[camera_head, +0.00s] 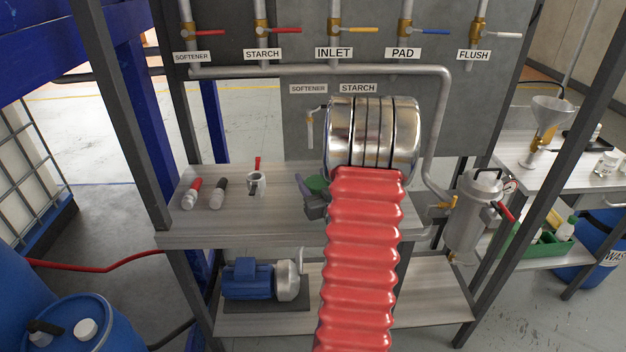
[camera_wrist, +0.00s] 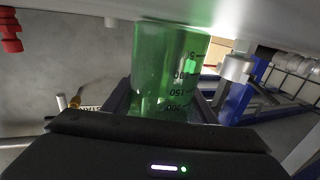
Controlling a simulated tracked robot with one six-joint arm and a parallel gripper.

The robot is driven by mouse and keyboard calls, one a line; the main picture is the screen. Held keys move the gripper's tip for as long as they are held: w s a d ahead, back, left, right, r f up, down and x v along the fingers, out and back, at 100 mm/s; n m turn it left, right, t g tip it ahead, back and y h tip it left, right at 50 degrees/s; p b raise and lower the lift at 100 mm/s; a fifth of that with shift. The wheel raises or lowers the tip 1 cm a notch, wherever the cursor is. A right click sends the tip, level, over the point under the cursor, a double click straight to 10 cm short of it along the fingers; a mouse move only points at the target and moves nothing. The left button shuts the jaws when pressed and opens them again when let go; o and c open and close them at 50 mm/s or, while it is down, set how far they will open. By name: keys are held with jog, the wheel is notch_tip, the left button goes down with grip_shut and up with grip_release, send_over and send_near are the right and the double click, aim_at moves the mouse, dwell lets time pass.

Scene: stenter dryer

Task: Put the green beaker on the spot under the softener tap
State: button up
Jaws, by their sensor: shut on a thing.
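The green beaker (camera_head: 317,184) is mostly hidden behind my gripper and red-sleeved arm in the head view. The wrist view shows the clear green beaker (camera_wrist: 168,68), with volume marks, between my two jaws. My gripper (camera_head: 316,201) is shut on it over the shelf. One end of the beaker is close to the pale shelf surface (camera_wrist: 255,20); I cannot tell whether they touch. The softener tap (camera_head: 310,128) hangs from the grey panel under the lower SOFTENER label (camera_head: 308,89), behind and slightly left of the beaker. No marked spot is distinguishable below it.
A steel filter housing (camera_head: 466,215) and pipe (camera_head: 438,130) are at right. Dark frame posts (camera_head: 115,105) flank the shelf. Bare shelf lies between jug and beaker.

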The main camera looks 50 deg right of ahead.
jog(key=shift+f, duration=0.1)
jog(key=o, duration=1.1)
jog(key=shift+o, duration=0.2)
jog(key=shift+s+a, duration=0.15)
jog(key=shift+s, duration=0.2)
jog(key=v, duration=1.1)
jog(key=shift+s+a, duration=0.1)
jog(key=shift+a, duration=0.05)
jog(key=shift+s, duration=0.15)
